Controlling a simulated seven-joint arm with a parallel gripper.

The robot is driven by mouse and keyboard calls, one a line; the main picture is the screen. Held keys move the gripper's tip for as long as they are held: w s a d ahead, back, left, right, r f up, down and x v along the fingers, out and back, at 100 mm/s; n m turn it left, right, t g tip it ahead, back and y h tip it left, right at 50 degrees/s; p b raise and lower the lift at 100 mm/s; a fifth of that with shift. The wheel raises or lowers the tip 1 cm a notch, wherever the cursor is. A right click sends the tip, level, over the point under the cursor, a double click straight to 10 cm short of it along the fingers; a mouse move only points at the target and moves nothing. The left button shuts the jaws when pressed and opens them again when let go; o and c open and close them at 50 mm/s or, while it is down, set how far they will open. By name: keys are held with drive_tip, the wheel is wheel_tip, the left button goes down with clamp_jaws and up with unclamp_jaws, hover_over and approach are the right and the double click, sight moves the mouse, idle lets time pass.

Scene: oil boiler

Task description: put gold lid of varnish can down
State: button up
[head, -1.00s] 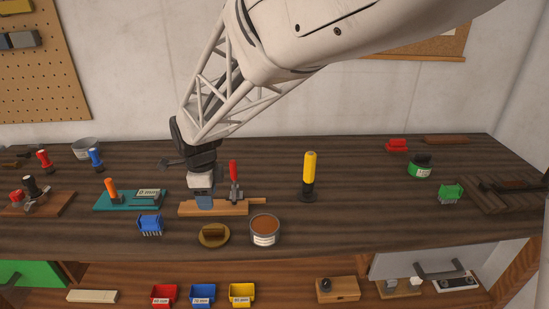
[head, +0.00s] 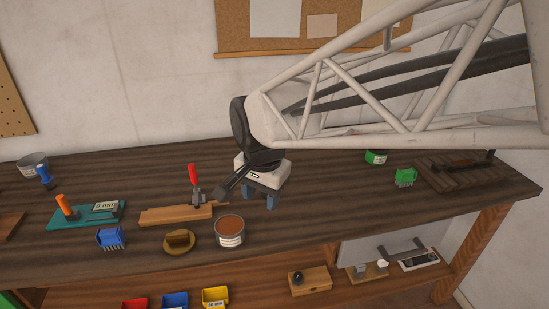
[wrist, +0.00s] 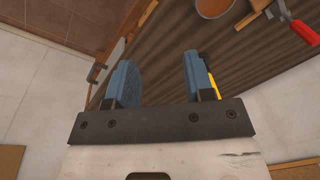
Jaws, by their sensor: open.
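The gold lid (head: 180,241) lies flat on the dark workbench, with a brown block-shaped handle on top. The varnish can (head: 230,231) stands just right of it, open, with brown contents showing; it also shows at the top edge of the wrist view (wrist: 215,7). My gripper (head: 263,198) is right of and behind the can, above the bench. In the wrist view my gripper (wrist: 158,80) has its two blue fingers well apart, with nothing between them. The lid is not in the wrist view.
A wooden board with a red-handled clamp (head: 193,176) lies behind the lid. A yellow thing (wrist: 212,83) is partly hidden behind a finger. Green objects (head: 406,177) stand at the right. Bench front right is clear.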

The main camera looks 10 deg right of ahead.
drive_tip(key=s+d+n+t, duration=0.1)
drive_tip(key=s+d+n, duration=0.6)
drive_tip(key=s+d, duration=0.3)
drive_tip(key=shift+s+d+n+h, duration=0.2)
drive_tip(key=shift+s+n+h, duration=0.15)
drive_tip(key=shift+s, duration=1.25)
